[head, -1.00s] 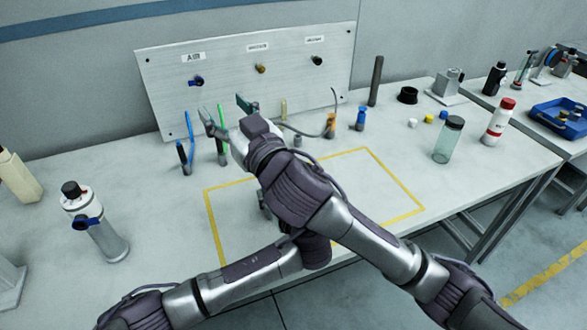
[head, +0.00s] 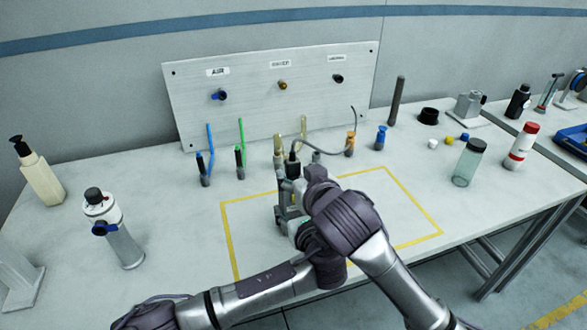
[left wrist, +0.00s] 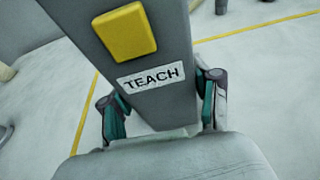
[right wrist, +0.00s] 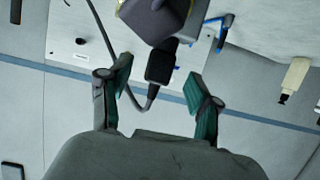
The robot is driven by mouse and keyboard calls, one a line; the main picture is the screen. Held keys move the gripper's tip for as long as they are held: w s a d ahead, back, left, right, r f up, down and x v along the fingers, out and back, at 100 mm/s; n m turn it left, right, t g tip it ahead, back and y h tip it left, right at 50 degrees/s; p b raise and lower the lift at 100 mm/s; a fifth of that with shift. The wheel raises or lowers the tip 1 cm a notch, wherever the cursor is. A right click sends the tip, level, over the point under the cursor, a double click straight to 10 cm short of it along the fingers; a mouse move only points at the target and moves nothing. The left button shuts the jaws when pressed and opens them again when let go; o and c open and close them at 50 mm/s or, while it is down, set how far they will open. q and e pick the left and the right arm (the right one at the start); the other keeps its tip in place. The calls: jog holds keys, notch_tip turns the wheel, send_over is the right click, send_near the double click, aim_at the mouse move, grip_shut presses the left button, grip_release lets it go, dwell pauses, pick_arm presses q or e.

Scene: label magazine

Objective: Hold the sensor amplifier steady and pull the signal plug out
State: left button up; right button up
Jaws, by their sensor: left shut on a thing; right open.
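The sensor amplifier is a dark grey block (left wrist: 178,35) with a yellow button and a TEACH label in the left wrist view. My left gripper (left wrist: 160,103) is shut on it, one finger on each side. In the head view my arms largely hide the amplifier. The signal plug (right wrist: 161,66) is a black block with a dark cable in the right wrist view; it also shows in the head view (head: 293,168). My right gripper (right wrist: 158,77) is open, its fingers on either side of the plug with gaps. The plug's far end meets a grey-purple body; the joint is unclear.
A pale panel (head: 350,65) with an AIR label and fittings stands behind. Several upright hoses and connectors stand before it. A yellow outline (head: 410,198) surrounds the work area. A white-and-grey bottle (head: 115,230) stands left, a clear jar (head: 468,162) right.

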aim_at(293, 151)
jog(key=shift+x, duration=2.25)
grip_shut()
jog(key=shift+r, duration=2.4)
pick_arm(q)
jog(key=o, duration=1.5)
jog(key=shift+c, duration=0.2)
